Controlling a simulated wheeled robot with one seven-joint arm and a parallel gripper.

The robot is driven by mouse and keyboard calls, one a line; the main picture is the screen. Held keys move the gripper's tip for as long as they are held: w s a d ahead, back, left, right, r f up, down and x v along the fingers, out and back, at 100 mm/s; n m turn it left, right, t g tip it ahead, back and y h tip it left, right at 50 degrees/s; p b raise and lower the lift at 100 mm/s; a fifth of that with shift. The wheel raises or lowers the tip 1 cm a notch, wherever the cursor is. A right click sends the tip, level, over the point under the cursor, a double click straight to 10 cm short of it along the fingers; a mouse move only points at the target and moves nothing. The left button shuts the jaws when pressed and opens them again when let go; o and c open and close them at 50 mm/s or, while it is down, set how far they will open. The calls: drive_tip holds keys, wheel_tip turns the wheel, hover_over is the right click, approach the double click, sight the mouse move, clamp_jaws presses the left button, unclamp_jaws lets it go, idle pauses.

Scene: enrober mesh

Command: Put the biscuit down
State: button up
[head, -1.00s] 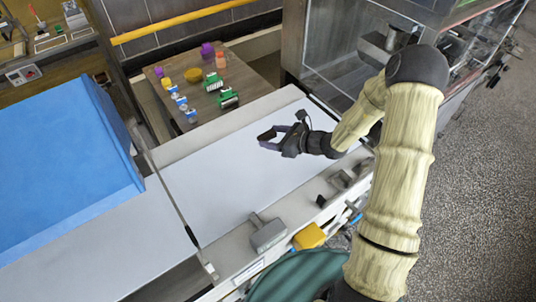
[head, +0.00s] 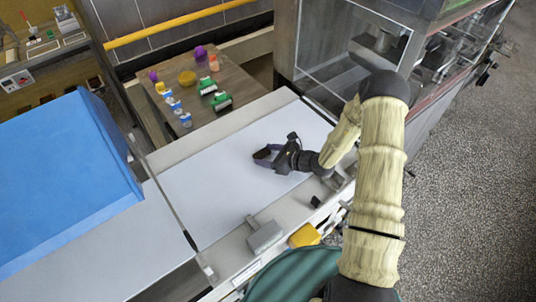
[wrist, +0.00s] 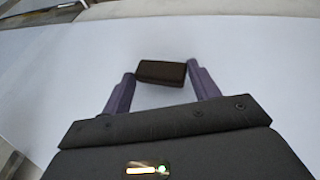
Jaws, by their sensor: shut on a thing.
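The biscuit (wrist: 160,72) is a small dark brown rectangular block. It sits between the two purple fingers of my gripper (wrist: 161,80) in the wrist view, which are shut on its ends. In the head view my gripper (head: 260,157) is low over the white belt (head: 215,195), pointing left, with the dark biscuit (head: 264,152) at its fingertips. The biscuit looks close to the belt surface; I cannot tell whether it touches. The belt around it is bare.
A blue hood (head: 65,170) covers the belt's left part, beside a thin cross bar (head: 176,211). A brown table (head: 235,75) with small coloured items stands behind. A glass cabinet (head: 335,60) stands back right.

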drive_tip(key=shift+f, duration=0.4)
drive_tip(key=shift+f, duration=0.1)
drive_tip(key=shift+f, duration=0.15)
drive_tip(key=o, duration=0.7)
drive_tip(key=shift+o, duration=0.2)
